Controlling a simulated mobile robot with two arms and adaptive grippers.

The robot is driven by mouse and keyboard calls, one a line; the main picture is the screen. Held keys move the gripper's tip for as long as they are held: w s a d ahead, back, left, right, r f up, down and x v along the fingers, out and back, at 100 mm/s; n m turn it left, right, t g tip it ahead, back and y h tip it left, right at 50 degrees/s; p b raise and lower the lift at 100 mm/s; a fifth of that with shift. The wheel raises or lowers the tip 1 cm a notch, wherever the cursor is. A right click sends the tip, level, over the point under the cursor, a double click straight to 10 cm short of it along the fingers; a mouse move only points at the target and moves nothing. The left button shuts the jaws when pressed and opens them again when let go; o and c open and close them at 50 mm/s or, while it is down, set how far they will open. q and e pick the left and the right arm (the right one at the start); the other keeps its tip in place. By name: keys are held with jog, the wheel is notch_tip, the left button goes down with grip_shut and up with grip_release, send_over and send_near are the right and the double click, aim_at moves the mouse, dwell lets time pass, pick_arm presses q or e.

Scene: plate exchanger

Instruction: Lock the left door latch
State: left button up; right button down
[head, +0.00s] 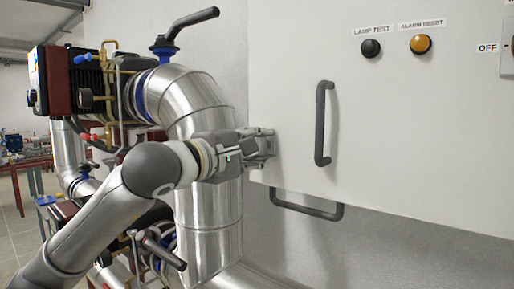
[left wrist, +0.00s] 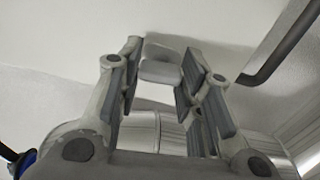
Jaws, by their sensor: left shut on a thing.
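The left door latch is a small light grey piece low on the left edge of the white cabinet door (head: 290,80). In the left wrist view the latch (left wrist: 162,62) shows between my fingertips, with its upper part standing out beyond them. My left gripper (head: 266,146) reaches the door's left edge in the head view and is shut on the latch; its fingers also show in the left wrist view (left wrist: 160,78). In the head view the gripper hides most of the latch, so its exact angle cannot be told. My right gripper is not in view.
A dark vertical door handle (head: 323,124) stands out to the right of my left gripper. Another dark handle (head: 308,206) is below the door. Large shiny pipes (head: 213,215) run close behind and left of my left arm, with a valve lever (head: 193,24) above.

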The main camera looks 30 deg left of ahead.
pick_arm(q)
jog(key=shift+m, duration=0.6)
jog(key=o, duration=1)
jog(key=s, duration=0.8)
jog(key=s+a, duration=0.1)
jog(key=s, duration=0.3)
dwell(0.7)
